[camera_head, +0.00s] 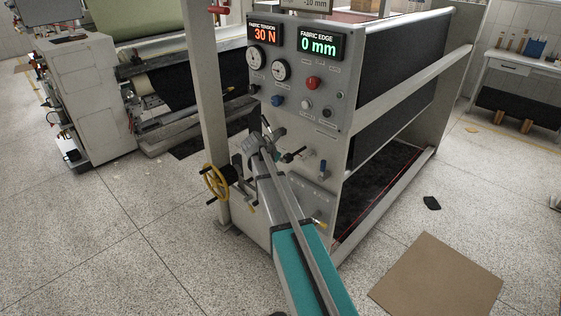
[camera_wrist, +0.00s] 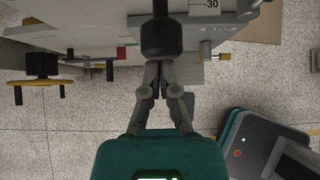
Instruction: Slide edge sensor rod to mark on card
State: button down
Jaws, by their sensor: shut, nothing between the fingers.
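My gripper (camera_wrist: 158,68) is shut and empty in the wrist view. Its fingertips are just below a black knob (camera_wrist: 162,38) on a dark rod running up out of the frame; I cannot tell whether they touch it, or whether this is the edge sensor rod. A white label reading -30 (camera_wrist: 210,4) is right of that rod, cut by the top edge. In the head view my gripper (camera_head: 258,141) is in front of the machine's end panel, partly hidden by my arm. A card reading -10 mm (camera_head: 312,4) is cut off at the top.
The panel displays read 30 N (camera_head: 265,35) and 0 mm (camera_head: 318,46). A yellow handwheel (camera_head: 214,182) is left of my gripper. A red-handled lever (camera_wrist: 121,53) and a brass valve (camera_wrist: 222,57) flank the knob. Cardboard (camera_head: 437,281) lies on the floor; floor at left is clear.

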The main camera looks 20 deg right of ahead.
jog(key=shift+w+d, duration=0.25)
jog(key=shift+d, duration=0.3)
jog(key=a+f+p+v, duration=0.2)
jog(key=p+v, duration=0.5)
jog(key=v, duration=0.5)
jog(key=shift+s+a+r, duration=0.25)
jog(key=shift+s+r, duration=0.05)
jog(key=shift+s, duration=0.15)
dwell(0.3)
